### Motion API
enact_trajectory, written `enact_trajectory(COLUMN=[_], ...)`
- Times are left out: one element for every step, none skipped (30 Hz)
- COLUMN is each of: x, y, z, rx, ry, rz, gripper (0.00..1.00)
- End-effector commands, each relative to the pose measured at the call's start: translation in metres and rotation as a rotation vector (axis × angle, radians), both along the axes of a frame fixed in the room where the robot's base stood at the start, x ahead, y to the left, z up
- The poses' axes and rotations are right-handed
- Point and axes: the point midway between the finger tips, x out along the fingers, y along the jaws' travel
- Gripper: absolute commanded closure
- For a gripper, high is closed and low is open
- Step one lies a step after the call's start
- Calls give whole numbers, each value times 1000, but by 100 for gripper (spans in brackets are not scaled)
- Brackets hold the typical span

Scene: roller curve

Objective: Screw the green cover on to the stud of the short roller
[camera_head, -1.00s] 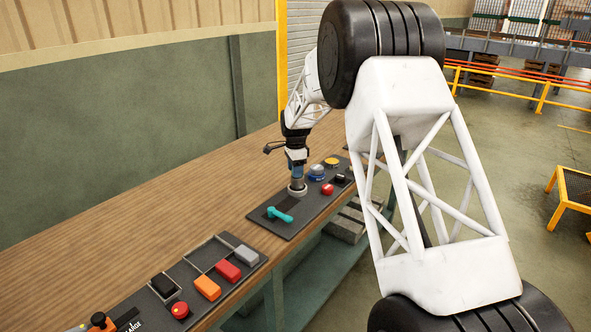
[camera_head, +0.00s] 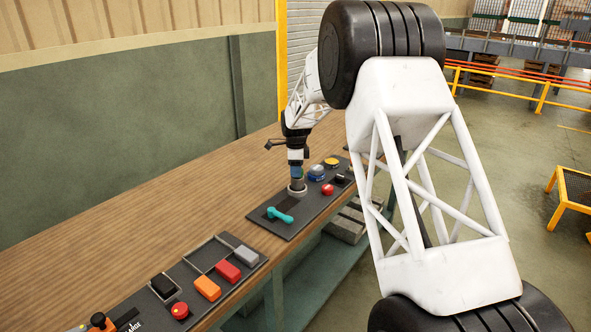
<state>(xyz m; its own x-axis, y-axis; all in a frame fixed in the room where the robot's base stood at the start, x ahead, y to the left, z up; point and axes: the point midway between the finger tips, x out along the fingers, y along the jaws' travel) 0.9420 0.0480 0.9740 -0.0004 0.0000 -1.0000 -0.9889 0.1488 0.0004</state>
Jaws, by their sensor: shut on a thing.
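My gripper (camera_head: 297,172) points straight down over the near panel, its jaws shut on a small piece at its tip. A narrow blue-green band shows there, which I take to be the green cover, though it is too small to make out clearly. Directly below stands a short grey upright cylinder (camera_head: 297,188) in a pale round base (camera_head: 297,193), probably the short roller with its stud. The stud itself is hidden. I cannot tell whether the cover is seated on it.
A dark panel (camera_head: 315,216) on the wooden bench (camera_head: 180,215) carries a teal handle-like piece (camera_head: 280,215), a red button (camera_head: 328,189), a blue-and-silver round part (camera_head: 317,172) and a yellow one (camera_head: 332,162). Another panel (camera_head: 222,298) with coloured blocks lies nearer. Bench left of the gripper is clear.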

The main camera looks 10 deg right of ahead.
Motion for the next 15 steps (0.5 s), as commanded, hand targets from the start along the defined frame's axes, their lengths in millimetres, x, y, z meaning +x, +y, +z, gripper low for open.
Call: enact_trajectory(x=[5, 5, 5, 5, 5, 5, 5, 5, 5, 5, 5, 5, 4, 4, 4], y=[-6, -6, -6, -7, -7, -7, -7, -7, -7, -7, -7, -7, -7, -7, -7], z=[9, 9, 9, 9, 9, 9, 9, 9, 9, 9, 9, 9, 9, 9, 9], rx=[-3, -3, -2, -2, -2, -2, -2, -1, -1, -1, -1, -1, 0, 0, 0], ry=[-17, -17, -17, -17, -17, -17, -17, -16, -16, -16, -16, -16, -15, -15, -15], rz=[-40, -62, -93, -116, -139, -170, -193, -215, -246, -269, -292, -323, -345, -368, -397], gripper=[100, 100, 100, 100, 100, 100, 100, 100, 100, 100, 100, 100, 100, 100, 100])
